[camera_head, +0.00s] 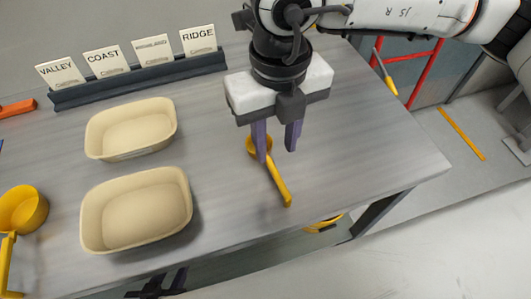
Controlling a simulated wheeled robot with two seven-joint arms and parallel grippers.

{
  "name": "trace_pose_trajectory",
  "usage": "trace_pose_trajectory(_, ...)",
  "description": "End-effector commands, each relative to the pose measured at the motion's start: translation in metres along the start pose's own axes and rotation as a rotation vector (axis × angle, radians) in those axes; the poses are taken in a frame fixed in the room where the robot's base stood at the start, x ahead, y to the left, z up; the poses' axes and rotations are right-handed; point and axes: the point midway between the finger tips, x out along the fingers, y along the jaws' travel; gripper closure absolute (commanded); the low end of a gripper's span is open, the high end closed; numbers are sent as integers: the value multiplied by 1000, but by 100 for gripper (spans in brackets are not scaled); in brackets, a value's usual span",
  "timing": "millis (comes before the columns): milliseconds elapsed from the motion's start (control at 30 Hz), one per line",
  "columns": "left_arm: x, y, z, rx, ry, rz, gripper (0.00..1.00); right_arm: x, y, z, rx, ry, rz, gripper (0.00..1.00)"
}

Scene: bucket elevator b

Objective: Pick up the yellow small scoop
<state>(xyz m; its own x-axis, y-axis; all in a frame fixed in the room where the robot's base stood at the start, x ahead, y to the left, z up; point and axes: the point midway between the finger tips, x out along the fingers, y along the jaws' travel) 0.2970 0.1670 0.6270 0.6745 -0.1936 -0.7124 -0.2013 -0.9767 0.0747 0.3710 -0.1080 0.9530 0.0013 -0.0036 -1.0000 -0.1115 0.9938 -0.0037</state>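The yellow small scoop (277,180) lies on the grey table right of the middle, its round bowl away from me and its handle slanting toward the front edge. My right gripper (277,146) comes down from above with its two dark purple fingers apart and nothing visible between them. The left finger overlaps the scoop's bowl in the picture and hides part of it; I cannot tell whether they touch. A dark shape at the bottom edge, below the table front, may be part of my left gripper (165,285), but its fingers are not clear.
A larger yellow scoop (24,209) stands at the far left. Two beige trays (92,225) (95,140) sit left of the small scoop. A dark rack (140,80) holds name cards at the back. The table right of the small scoop is clear up to its edge.

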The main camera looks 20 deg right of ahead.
Motion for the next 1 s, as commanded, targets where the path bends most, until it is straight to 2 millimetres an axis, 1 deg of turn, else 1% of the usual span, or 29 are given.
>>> trace_pose_trajectory(100, -1, 0, 0, 0, -1, 0, 69, 19, -1, -1, 0, 3, -2, 67)
trace_pose_trajectory(200, -2, 0, 0, 0, -2, 0, 69, 32, 0, -1, 0, 2, 0, 67)
trace_pose_trajectory(433, -5, 0, -2, -2, -3, 0, 69, 50, 0, -3, -1, 4, 1, 67)
trace_pose_trajectory(600, -9, 0, -5, -2, -2, -1, 69, 77, -2, -6, -1, 5, 2, 67)
trace_pose_trajectory(700, -9, 0, -5, -2, -2, -1, 69, 88, -1, -6, -1, 4, 2, 67)
trace_pose_trajectory(800, -9, 0, -5, -2, -2, -1, 69, 93, -1, -5, -1, 1, 3, 67)
trace_pose_trajectory(1000, -9, 0, -5, -2, -3, -2, 69, 94, -1, -5, -2, 1, 3, 67)
